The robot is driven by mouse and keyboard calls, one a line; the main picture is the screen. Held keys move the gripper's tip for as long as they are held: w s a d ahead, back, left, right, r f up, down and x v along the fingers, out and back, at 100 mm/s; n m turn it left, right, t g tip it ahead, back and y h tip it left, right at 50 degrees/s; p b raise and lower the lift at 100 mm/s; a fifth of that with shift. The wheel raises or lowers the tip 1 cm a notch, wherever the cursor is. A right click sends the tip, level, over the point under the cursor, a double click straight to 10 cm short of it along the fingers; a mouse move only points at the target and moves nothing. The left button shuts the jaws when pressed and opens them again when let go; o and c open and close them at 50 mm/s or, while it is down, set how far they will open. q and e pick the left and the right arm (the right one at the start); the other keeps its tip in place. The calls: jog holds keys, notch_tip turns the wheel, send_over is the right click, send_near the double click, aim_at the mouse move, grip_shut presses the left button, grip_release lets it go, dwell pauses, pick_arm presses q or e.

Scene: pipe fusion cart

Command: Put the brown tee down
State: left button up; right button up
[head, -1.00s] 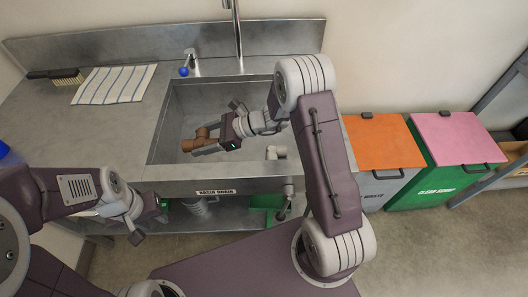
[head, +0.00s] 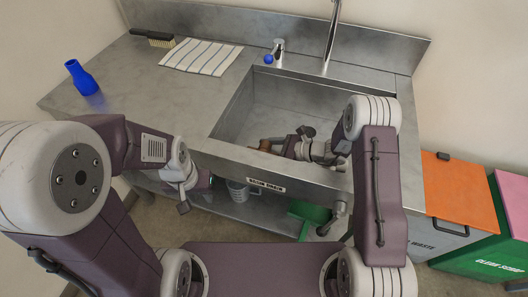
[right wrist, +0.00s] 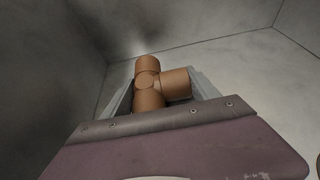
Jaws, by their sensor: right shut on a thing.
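The brown tee (head: 267,145) is in the sink (head: 236,108) in the head view, just above or near its floor; I cannot tell if it touches. My right gripper (head: 276,146) reaches into the sink and is shut on it. In the right wrist view the tee (right wrist: 150,84) sits between the grey fingers, one branch pointing right. My left gripper (head: 194,196) hangs in front of the counter, clear of the tee, and its jaws are too unclear to read.
The tap (head: 332,35) stands behind the sink. An orange-lidded bin (head: 458,190) stands at right. A brown edge (right wrist: 318,167) shows at the wrist view's right.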

jog(key=shift+r, duration=0.1)
jog(key=shift+s, duration=0.1)
jog(key=o, duration=1.4)
jog(key=shift+d+r, duration=0.1)
jog(key=shift+r, duration=0.1)
jog(key=p+v, duration=0.2)
jog(key=v, duration=0.9)
jog(key=shift+s+d+r, duration=0.1)
jog(key=shift+s+d, duration=0.05)
jog(key=shift+d, duration=0.2)
